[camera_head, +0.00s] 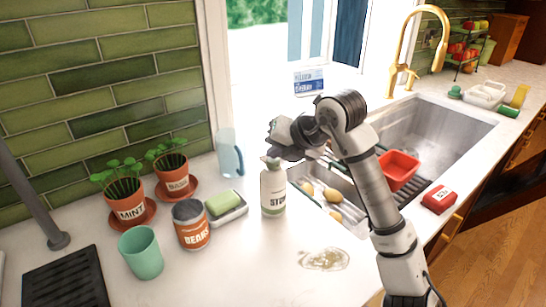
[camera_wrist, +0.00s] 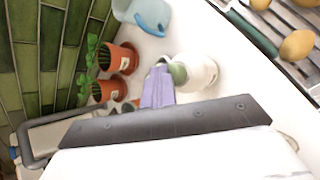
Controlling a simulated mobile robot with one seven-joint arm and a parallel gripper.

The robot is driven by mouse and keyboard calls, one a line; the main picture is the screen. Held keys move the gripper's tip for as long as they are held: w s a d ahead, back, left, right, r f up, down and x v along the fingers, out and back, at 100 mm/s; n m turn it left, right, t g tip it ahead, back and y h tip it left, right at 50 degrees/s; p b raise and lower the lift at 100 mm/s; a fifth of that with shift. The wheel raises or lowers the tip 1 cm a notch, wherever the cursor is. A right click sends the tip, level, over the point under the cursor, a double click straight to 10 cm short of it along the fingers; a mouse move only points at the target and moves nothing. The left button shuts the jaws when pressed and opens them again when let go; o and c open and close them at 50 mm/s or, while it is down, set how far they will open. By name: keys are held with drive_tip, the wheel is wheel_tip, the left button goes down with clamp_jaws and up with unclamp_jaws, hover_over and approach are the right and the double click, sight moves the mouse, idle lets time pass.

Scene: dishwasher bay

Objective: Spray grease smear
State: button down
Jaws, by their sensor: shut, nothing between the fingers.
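A brownish grease smear (camera_head: 324,259) lies on the white counter in front of the sink. A white bottle (camera_head: 273,192) with a green base and a label starting "STO" stands upright behind and left of it. My gripper (camera_head: 276,148) is just above the bottle's top in the head view. In the wrist view, the shut fingers (camera_wrist: 158,88) are beside the green top of the bottle (camera_wrist: 200,73). Nothing is held. I cannot tell whether the fingers touch the bottle.
A sponge (camera_head: 223,202) on a dish, a beans can (camera_head: 191,225), a green cup (camera_head: 141,252) and two potted herbs crowd the left. A clear blue pitcher (camera_head: 229,155) stands behind. The sink (camera_head: 440,135), with a red tub (camera_head: 399,171), is right.

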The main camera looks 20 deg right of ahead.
sight(277, 162)
drive_tip(key=shift+f, duration=0.15)
drive_tip(key=shift+f+b, duration=0.4)
drive_tip(key=shift+b, duration=0.3)
drive_tip(key=shift+r, duration=0.4)
drive_tip(key=shift+r+p, duration=1.5)
drive_tip(key=shift+r, duration=1.55)
idle(0.4)
